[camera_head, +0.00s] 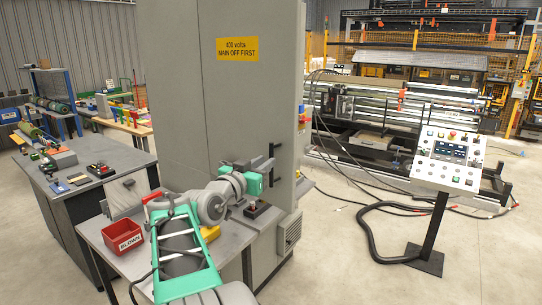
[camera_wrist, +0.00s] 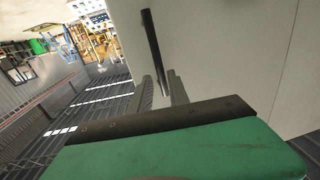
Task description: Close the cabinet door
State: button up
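The tall grey cabinet (camera_head: 168,95) stands in the middle of the head view. Its door (camera_head: 245,100) carries a yellow warning label (camera_head: 237,48) and a black vertical handle (camera_head: 272,152) near the right edge. In the wrist view the handle (camera_wrist: 152,42) is a dark bar whose near end runs between my fingers. My gripper (camera_head: 268,168) is at the handle's lower part. In the wrist view my gripper's two grey fingers (camera_wrist: 163,86) stand close on either side of the bar, shut on it. I cannot tell how far the door stands from its frame.
A bench with a red bin (camera_head: 121,236) is in front of the cabinet, under my arm. A grey worktable (camera_head: 97,160) stands at left. A control panel on a stand (camera_head: 450,160) is at right, with a black hose on the floor. Floor (camera_head: 330,250) right of the cabinet is clear.

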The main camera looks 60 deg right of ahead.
jog(key=d+p, duration=0.1)
jog(key=d, duration=0.3)
jog(key=shift+d, duration=0.4)
jog(key=shift+c, duration=0.3)
grip_shut()
dwell(0.7)
